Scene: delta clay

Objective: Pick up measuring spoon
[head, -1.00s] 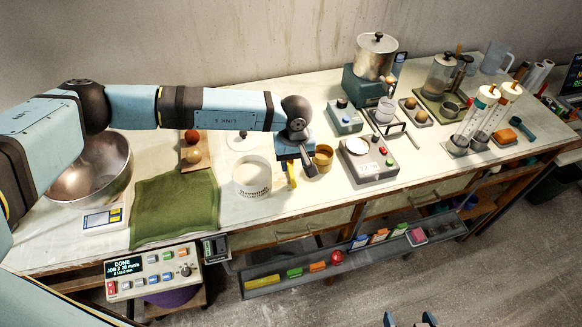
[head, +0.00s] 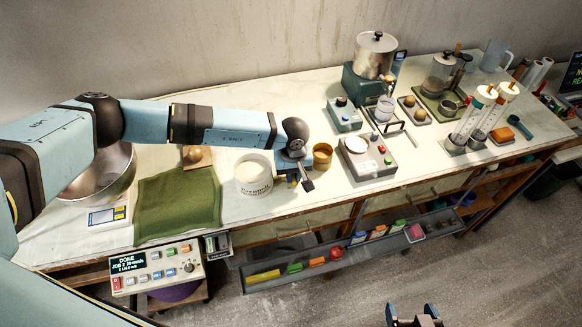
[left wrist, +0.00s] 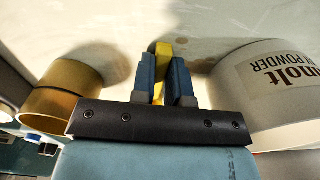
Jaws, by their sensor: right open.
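A narrow yellow piece, which looks like the measuring spoon (left wrist: 163,50), shows between the fingers of my left gripper (left wrist: 163,78) in the left wrist view. The fingers are close together with the yellow piece between them; its far end is hidden. In the head view my left gripper (head: 305,182) is at the front of the table, between a white powder tub and a brass-coloured cup. My right gripper (head: 415,318) is open and empty at the bottom edge, in front of the table.
The white powder tub (head: 253,177) is left of the left gripper, the brass cup (head: 322,155) right behind it. A scale-like device (head: 367,157) stands farther right. A green cloth (head: 177,205) lies left. A tray of coloured blocks (head: 345,246) runs below the table's front edge.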

